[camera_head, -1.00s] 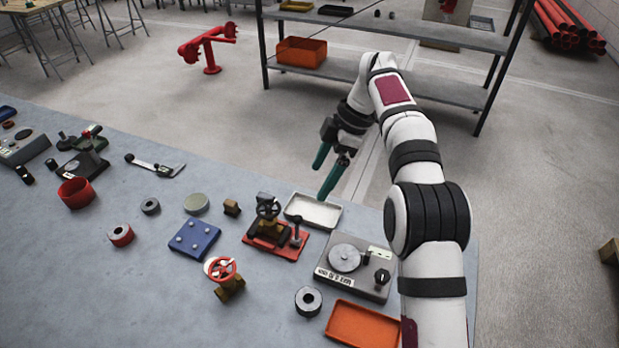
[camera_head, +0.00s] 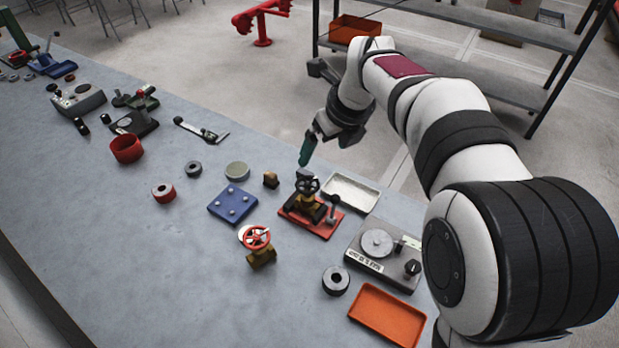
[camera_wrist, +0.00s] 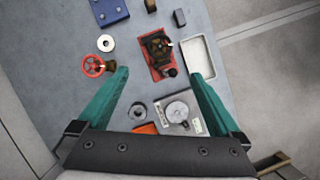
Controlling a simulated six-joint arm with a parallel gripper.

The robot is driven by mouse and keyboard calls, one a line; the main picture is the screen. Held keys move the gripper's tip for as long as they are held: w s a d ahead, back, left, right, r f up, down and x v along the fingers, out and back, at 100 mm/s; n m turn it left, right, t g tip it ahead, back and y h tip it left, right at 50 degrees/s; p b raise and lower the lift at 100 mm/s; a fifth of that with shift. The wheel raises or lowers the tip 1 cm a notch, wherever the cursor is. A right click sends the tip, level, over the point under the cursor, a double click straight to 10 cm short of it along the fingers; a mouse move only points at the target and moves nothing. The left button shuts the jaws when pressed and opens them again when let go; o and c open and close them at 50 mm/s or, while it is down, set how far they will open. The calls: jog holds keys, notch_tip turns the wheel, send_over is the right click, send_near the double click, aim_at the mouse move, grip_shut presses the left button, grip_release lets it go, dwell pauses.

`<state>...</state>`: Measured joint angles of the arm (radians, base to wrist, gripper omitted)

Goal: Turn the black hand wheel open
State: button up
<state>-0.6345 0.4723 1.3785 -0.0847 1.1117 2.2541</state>
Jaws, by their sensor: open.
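The black hand wheel (camera_head: 307,185) sits on top of a brass valve on a red base plate (camera_head: 325,226), with a small dark lever on its right side. In the wrist view the black hand wheel (camera_wrist: 156,46) lies ahead of and between my green fingers. My gripper (camera_head: 307,148) is above and behind the valve in the head view, seen nearly edge-on. In the wrist view my gripper (camera_wrist: 160,76) has its fingers wide apart with nothing between them. It is above the bench and not touching the wheel.
A brass valve with a red wheel (camera_head: 257,238) stands in front to the left. A blue block (camera_head: 235,204), a white tray (camera_head: 351,192), a grey dial device (camera_head: 377,246), a dark ring (camera_head: 336,281) and an orange tray (camera_head: 387,315) are nearby. The front left bench is clear.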

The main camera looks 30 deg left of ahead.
aim_at(308, 182)
jog(key=x, duration=1.5)
jog(key=shift+a+f, duration=0.15)
jog(key=shift+f, duration=0.15)
jog(key=c, duration=1.3)
jog(key=shift+w+n, duration=0.1)
jog(key=shift+n, duration=0.2)
jog(key=n+g, duration=0.1)
jog(key=n, duration=0.1)
jog(key=n+g, duration=0.1)
jog(key=n, duration=0.2)
jog(key=shift+w+n+y, duration=0.2)
jog(key=shift+n+y, duration=0.1)
jog(key=n+g, duration=0.1)
jog(key=n, duration=0.2)
jog(key=n+g, duration=0.1)
jog(key=n, duration=0.1)
jog(key=shift+w+n+g+h, duration=0.15)
jog(key=shift+n+g+h, duration=0.15)
jog(key=shift+n+h, duration=0.1)
